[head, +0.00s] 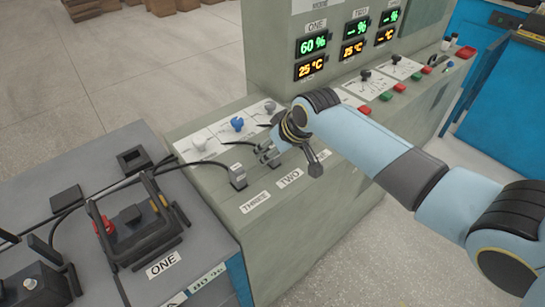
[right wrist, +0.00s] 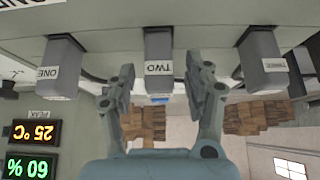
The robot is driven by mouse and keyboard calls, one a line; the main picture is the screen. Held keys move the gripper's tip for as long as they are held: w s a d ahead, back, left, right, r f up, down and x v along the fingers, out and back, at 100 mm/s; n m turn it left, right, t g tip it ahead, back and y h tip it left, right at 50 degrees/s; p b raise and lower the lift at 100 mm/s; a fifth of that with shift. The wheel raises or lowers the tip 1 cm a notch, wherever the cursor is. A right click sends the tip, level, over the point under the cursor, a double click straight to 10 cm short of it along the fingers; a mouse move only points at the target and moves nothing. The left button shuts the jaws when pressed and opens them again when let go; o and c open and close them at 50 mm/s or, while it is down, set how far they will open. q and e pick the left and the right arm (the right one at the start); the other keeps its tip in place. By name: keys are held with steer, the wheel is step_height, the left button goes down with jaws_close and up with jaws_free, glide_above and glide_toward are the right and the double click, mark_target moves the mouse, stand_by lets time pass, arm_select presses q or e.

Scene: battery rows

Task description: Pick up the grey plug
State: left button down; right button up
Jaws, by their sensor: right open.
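Three grey plugs hang in a row in the right wrist view, upside down: plug ONE (right wrist: 59,68), plug TWO (right wrist: 159,75) and plug THREE (right wrist: 263,68). My right gripper (right wrist: 160,66) is open, with one fingertip on each side of plug TWO, and gaps show between them. In the head view the right gripper (head: 287,147) is over the sloped panel of the grey-green console. Plug THREE (head: 238,177) stands clear there, left of the gripper. The gripper partly hides the other plugs. My left gripper is not in view.
The console (head: 215,200) carries blue and grey knobs, and displays (head: 312,45) reading 60 % and 25 °C. A grey battery cart (head: 190,262) with a black-handled unit (head: 140,225) and cables stands at the left. A blue cabinet (head: 510,85) is at the right.

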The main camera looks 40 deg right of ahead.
jaws_close()
stand_by(0.3)
steer(key=shift+r, duration=0.15)
